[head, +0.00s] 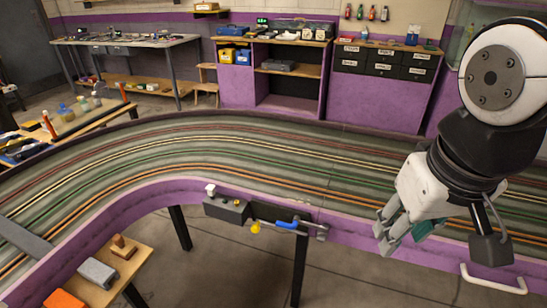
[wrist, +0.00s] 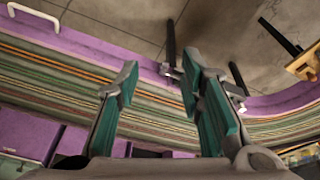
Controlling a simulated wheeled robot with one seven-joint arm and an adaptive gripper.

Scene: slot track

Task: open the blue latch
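The blue latch (head: 287,225) is a small blue piece on a metal bar, on the outer face of the purple track wall, near the middle of the head view. A yellow knob (head: 256,228) is at its left. My gripper (head: 398,238) is to the right of the latch, clear of it, over the track's near edge. In the wrist view my gripper (wrist: 158,78) has its two teal-padded fingers apart with nothing between them. I cannot make out the latch in the wrist view; a finger may hide it.
A dark box with a white knob (head: 228,208) sits on the wall left of the latch. A white handle (head: 492,280) juts from the wall at lower right. The curved slot track (head: 200,150) lies behind. A wooden shelf (head: 108,265) with blocks is at lower left.

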